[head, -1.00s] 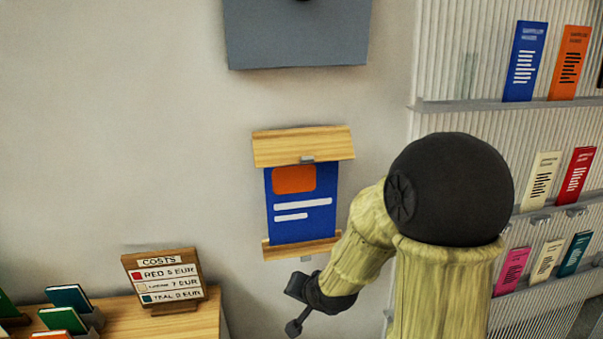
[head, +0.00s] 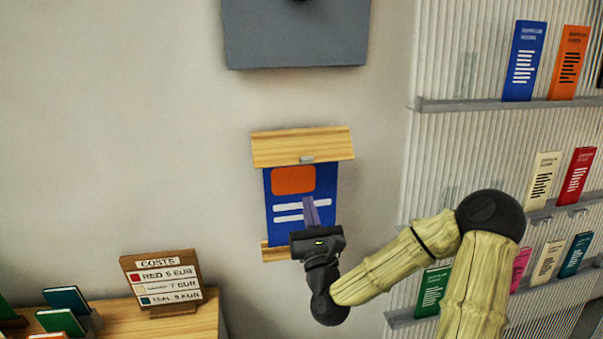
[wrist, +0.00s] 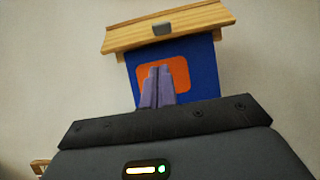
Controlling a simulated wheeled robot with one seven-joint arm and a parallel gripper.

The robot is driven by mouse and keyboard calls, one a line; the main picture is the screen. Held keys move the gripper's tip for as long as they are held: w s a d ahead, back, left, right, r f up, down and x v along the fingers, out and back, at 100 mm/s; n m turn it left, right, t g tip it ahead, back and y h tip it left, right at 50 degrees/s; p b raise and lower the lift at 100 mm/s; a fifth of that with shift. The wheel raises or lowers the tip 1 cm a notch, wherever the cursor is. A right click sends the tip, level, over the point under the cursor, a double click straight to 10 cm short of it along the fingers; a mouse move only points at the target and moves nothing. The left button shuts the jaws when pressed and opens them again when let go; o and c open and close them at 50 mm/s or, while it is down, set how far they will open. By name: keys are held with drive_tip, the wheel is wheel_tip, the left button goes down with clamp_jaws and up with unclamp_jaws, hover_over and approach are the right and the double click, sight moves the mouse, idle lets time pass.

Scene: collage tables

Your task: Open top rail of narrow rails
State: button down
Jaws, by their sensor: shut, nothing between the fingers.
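The narrow rails hang on the wall. The wooden top rail (head: 302,147) has a small grey latch or tab (head: 306,160) at the middle of its lower edge. A blue poster (head: 285,217) with an orange block and white bars hangs below it. The wooden bottom rail (head: 274,253) is partly hidden by my gripper. My gripper (head: 309,202) is shut and empty, pointing up in front of the poster, below the top rail. In the wrist view, its purple fingers (wrist: 157,86) are together over the orange block, below the top rail (wrist: 168,27) and its grey tab (wrist: 161,28).
A grey panel (head: 296,35) is on the wall above. A ribbed rack (head: 450,128) with several leaflets stands at the right. A wooden table (head: 170,317) with a costs sign (head: 163,283) is at lower left. The wall left of the rails is clear.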

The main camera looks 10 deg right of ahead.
sight(304, 149)
drive_tip(key=shift+r, duration=0.1)
drive_tip(key=p+x, duration=0.5)
drive_tip(key=x, duration=0.5)
drive_tip(key=shift+g+p, duration=0.3)
drive_tip(key=shift+p, duration=0.05)
idle(0.4)
